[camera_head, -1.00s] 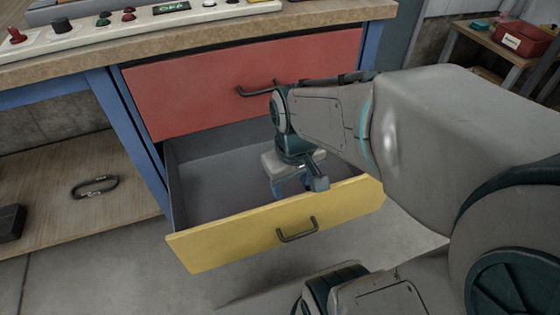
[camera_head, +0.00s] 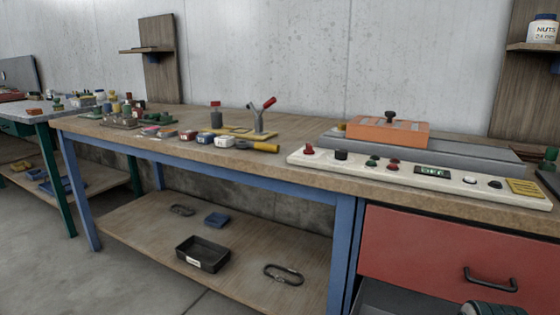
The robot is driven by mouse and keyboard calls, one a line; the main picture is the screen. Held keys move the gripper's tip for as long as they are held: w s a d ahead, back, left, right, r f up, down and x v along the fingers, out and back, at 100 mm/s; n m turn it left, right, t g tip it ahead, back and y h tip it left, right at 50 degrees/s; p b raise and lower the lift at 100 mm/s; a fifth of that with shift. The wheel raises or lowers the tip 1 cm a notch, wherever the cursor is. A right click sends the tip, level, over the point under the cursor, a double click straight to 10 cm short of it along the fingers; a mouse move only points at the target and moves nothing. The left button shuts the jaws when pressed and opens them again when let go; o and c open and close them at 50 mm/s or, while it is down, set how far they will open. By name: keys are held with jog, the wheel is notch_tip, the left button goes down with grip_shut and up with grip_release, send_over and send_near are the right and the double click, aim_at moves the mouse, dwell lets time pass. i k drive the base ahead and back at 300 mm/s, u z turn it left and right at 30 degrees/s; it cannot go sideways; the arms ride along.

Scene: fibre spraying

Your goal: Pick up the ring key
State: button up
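I cannot single out the ring key with certainty. A dark oval ring-like object (camera_head: 283,274) lies on the lower wooden shelf, right of a black bin. A similar, smaller oval object (camera_head: 182,210) lies further back on the same shelf. A yellow tool with a dark end (camera_head: 250,145) lies near the front edge of the bench top. My gripper is out of view; only a small part of my arm shows at the bottom right edge.
The bench top (camera_head: 290,135) carries small boxes, a grey holder with tools (camera_head: 259,122) and a control panel (camera_head: 405,174). A black bin (camera_head: 203,254) and blue tray (camera_head: 216,219) stand on the lower shelf. A red drawer (camera_head: 430,250) is shut; an open drawer (camera_head: 390,299) lies below it.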

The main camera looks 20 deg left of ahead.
aim_at(268, 148)
jog(key=u, duration=1.1)
